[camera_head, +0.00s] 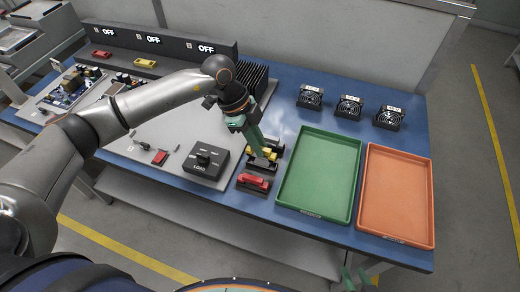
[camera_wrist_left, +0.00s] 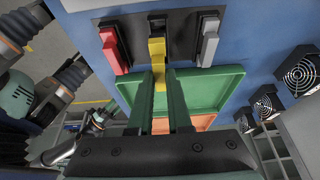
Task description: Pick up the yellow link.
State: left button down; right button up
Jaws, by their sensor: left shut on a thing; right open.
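The yellow link (camera_wrist_left: 157,62) is between the green fingers of my left gripper (camera_wrist_left: 160,82) in the left wrist view. In the head view my left gripper (camera_head: 262,152) points down at the black holder, shut on the yellow link, which it mostly hides. Whether the link is clear of its slot I cannot tell. A red link (camera_head: 253,181) lies in the holder's near slot and shows on the left in the wrist view (camera_wrist_left: 113,50). A grey link (camera_wrist_left: 209,48) sits on the other side. My right gripper (camera_head: 357,278) is open and empty at the bottom edge, apart from the table.
A green tray (camera_head: 349,136) and an orange tray (camera_head: 428,190), both empty, stand right of the holder. Several small fans (camera_head: 348,106) stand behind them. A black switch box (camera_head: 205,163) is to the left. A dark heat sink (camera_head: 251,75) stands behind my left gripper.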

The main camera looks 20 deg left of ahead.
pick_arm(q)
jog(key=s+a+r+p, duration=0.2)
jog(key=s+a+r, duration=0.6)
jog(key=s+r, duration=0.3)
jog(key=shift+r, duration=0.85)
